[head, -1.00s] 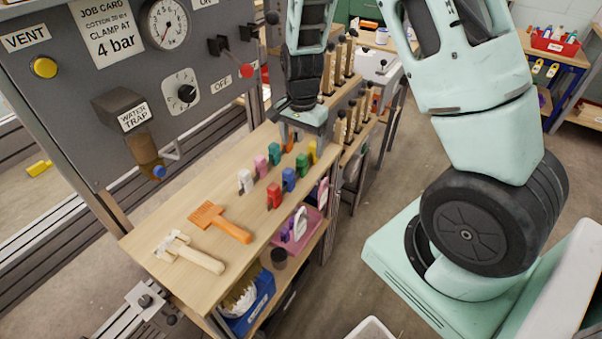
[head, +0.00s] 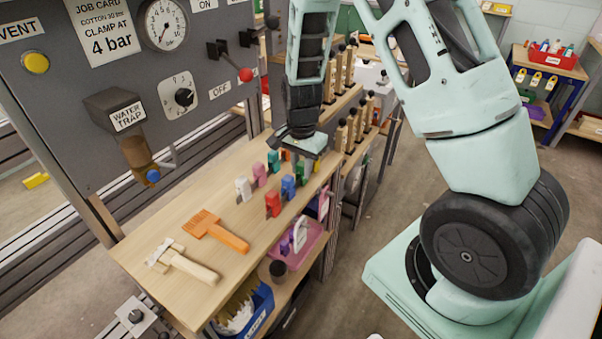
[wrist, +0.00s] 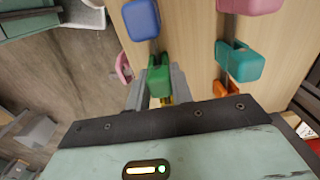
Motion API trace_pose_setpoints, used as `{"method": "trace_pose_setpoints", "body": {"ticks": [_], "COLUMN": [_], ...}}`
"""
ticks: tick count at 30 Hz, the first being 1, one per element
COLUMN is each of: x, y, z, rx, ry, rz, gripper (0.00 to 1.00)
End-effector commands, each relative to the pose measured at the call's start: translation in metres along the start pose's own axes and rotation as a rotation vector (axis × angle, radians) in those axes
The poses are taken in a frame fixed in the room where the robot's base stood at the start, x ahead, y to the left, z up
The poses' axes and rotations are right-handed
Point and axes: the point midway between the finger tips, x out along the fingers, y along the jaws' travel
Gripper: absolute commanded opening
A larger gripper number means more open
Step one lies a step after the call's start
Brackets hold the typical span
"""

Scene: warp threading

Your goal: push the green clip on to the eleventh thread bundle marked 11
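The green clip (wrist: 158,78) stands on the wooden board (wrist: 190,40), directly in front of my gripper (wrist: 159,84) in the wrist view. The grey fingers lie on either side of it; whether they press on it I cannot tell. In the head view my gripper (head: 302,150) is low over the far end of the board, among the clips, and partly covers them. No thread bundle or mark 11 can be made out in these frames.
Close by stand a blue clip (wrist: 141,18), a teal clip (wrist: 241,63), a pink clip and an orange clip (wrist: 230,89). Nearer on the board are a red clip (head: 273,204), a white clip (head: 243,188), an orange comb (head: 217,230) and a mallet-like tool (head: 183,262). A grey panel stands behind.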

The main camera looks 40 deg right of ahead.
Motion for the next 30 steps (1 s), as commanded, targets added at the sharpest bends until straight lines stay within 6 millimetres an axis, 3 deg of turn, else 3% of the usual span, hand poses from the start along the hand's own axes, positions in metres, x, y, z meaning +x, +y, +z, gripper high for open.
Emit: {"method": "trace_pose_setpoints", "body": {"ticks": [10, 30], "x": [-0.005, -0.051], "y": [0.0, 0.0], "z": [0.0, 0.0], "rx": [0.0, 0.0], "ry": [0.0, 0.0], "rz": [0.0, 0.0], "gripper": [0.08, 0.08]}}
